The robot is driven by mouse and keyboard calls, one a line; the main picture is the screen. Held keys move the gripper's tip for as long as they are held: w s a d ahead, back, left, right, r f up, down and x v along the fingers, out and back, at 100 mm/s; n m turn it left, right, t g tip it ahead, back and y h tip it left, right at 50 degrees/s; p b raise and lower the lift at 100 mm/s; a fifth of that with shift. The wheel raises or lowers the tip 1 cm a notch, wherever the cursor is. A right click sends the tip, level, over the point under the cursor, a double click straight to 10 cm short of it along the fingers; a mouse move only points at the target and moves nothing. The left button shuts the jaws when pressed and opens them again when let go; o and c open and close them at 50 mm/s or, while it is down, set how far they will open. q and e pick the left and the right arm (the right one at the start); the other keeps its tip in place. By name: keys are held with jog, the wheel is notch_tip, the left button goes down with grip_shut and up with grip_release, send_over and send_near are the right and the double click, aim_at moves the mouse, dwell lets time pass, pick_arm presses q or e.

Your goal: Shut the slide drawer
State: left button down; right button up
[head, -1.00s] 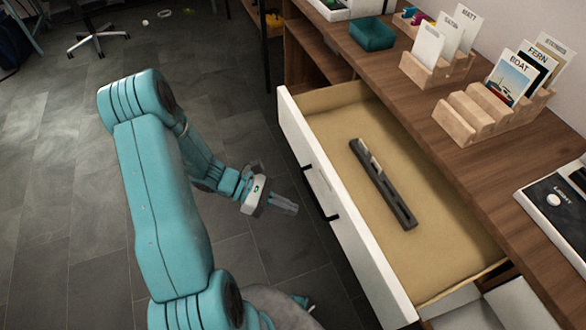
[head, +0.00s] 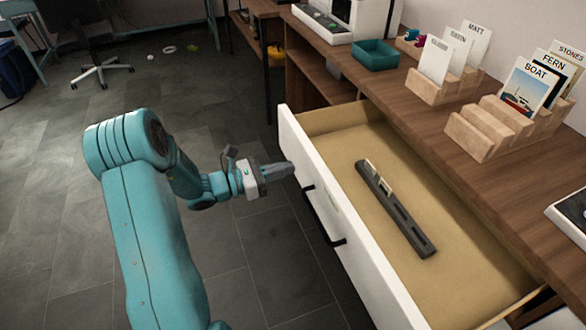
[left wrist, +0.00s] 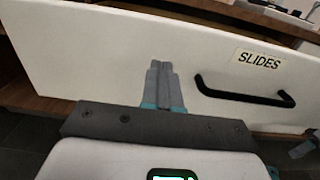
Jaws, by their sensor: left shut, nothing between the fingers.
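The slide drawer (head: 345,219) stands pulled out from under the wooden counter, its white front facing left toward my arm. Its black handle (head: 322,216) shows in the head view and also in the left wrist view (left wrist: 245,98), below a "SLIDES" label (left wrist: 259,60). A dark slotted rack (head: 395,208) with a few slides lies inside the drawer. My left gripper (head: 290,168) is shut and empty, its fingertips close to the drawer front, on the far side of the handle. I cannot tell whether they touch it.
The counter (head: 440,135) carries a teal tray (head: 375,54), wooden card holders (head: 490,125) with upright cards, and a white device at the right edge. An office chair (head: 100,70) stands far back. The floor left of the drawer is clear.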

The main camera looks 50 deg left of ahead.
aim_at(305, 163)
pick_arm(q)
jog(key=shift+x, duration=1.4)
pick_arm(e)
jog(key=shift+f, duration=0.3)
pick_arm(q)
jog(key=shift+w, duration=0.1)
